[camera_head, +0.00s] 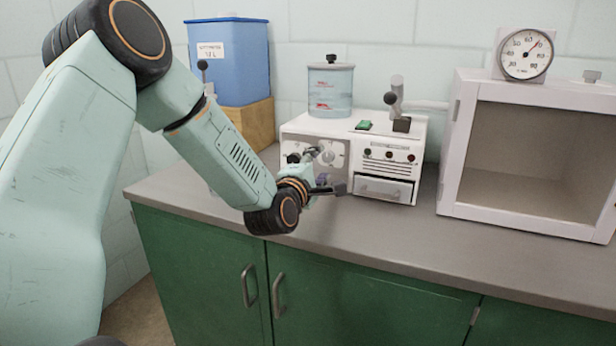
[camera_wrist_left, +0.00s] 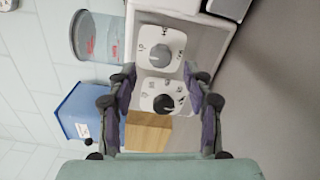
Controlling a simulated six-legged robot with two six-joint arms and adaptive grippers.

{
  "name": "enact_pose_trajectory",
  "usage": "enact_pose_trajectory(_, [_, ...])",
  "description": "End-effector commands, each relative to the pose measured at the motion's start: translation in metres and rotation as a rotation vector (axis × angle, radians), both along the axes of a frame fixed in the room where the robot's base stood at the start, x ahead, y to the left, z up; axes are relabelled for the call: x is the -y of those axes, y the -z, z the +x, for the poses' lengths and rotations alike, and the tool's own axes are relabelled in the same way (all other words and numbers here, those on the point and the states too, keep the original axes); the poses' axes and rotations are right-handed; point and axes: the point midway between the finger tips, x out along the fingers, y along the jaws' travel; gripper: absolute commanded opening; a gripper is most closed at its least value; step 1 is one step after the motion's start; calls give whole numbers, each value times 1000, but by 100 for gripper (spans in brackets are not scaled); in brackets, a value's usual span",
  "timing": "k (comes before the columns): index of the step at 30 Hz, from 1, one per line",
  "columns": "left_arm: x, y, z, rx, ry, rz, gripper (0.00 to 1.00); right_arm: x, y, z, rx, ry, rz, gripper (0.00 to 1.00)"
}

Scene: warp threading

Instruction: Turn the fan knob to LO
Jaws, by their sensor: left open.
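A white machine (camera_head: 300,126) stands on the counter with two dials on its front. The left dial has a black knob (camera_head: 292,158), which in the left wrist view is the dark knob (camera_wrist_left: 163,103) on a white plate. The other dial has a grey knob (camera_wrist_left: 160,55), paler in the head view (camera_head: 327,156). Their labels are too small to tell which is the fan knob or where LO lies. My left gripper (camera_head: 331,171) is open in front of the machine. In the left wrist view its fingers (camera_wrist_left: 165,90) stand either side of the dark knob; contact cannot be told. My right gripper is out of view.
A blue bin (camera_head: 229,62) on a wooden block (camera_head: 257,122) stands left of the machine. A white open-fronted box (camera_head: 447,150) with a gauge (camera_head: 525,54) stands right.

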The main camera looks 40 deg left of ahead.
Motion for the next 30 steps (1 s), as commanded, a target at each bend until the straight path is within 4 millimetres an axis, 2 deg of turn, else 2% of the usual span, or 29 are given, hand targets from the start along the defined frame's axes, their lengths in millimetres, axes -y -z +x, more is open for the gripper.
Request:
enact_pose_trajectory(6, [8, 0, -38, 0, -2, -7, 51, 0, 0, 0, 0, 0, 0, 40])
enact_pose_trajectory(12, [14, 0, -63, 1, -2, -4, 51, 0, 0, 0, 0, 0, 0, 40])
enact_pose_trajectory(18, [18, -1, -73, 2, 1, 0, 51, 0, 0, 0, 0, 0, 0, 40])
enact_pose_trajectory(30, [18, -1, -73, 2, 1, 1, 51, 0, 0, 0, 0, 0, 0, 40])
